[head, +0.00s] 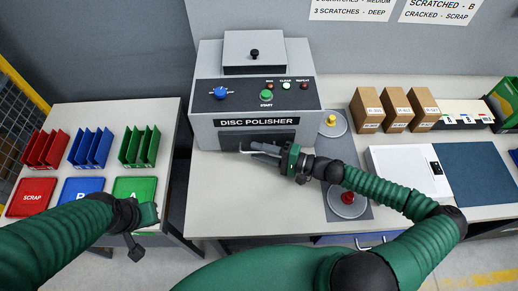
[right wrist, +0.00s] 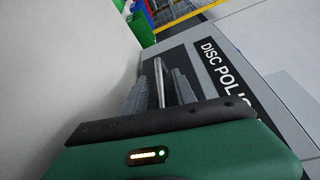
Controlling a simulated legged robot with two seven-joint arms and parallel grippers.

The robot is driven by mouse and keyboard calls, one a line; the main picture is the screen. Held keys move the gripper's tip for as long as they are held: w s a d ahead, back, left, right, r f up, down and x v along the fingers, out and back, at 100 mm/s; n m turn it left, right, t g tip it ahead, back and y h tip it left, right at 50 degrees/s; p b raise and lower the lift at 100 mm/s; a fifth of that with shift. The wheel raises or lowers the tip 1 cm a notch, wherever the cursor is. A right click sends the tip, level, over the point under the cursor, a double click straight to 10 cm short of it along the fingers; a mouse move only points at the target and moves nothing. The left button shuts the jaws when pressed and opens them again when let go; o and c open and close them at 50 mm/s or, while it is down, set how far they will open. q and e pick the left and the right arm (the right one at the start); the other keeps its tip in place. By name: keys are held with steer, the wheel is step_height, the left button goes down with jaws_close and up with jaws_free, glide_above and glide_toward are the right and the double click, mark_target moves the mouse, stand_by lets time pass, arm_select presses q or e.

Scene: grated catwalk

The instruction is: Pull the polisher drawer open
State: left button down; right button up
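The grey disc polisher (head: 256,104) stands on the bench, with its black name plate (head: 256,122) on the front. It also shows in the right wrist view (right wrist: 215,75). A dark front area (head: 228,139) is below the plate. A pale bar-like handle (head: 243,152) is in front of it and shows as a silver bar (right wrist: 166,62) in the right wrist view. My right gripper (head: 262,152) is at the handle, its fingers apart with the bar between them; firm contact is not clear. My left gripper (head: 140,232) is low at the left, its fingers unclear.
Red, blue and green trays (head: 134,189) and racks (head: 90,147) are on the left table. Yellow-knobbed (head: 331,120) and red-knobbed (head: 348,198) discs lie right of the polisher. Brown boxes (head: 396,107) and a white device (head: 408,170) are farther right. The bench front left of my right gripper is clear.

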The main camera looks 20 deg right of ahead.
steer(key=shift+a, duration=0.25)
steer(key=shift+w+d, duration=0.1)
steer(key=shift+d, duration=0.25)
steer(key=c, duration=0.6)
steer(key=shift+a, duration=0.1)
jaws_close()
steer(key=shift+s+a+f, duration=0.1)
steer(key=shift+s+f, duration=0.05)
steer(key=shift+s, duration=0.05)
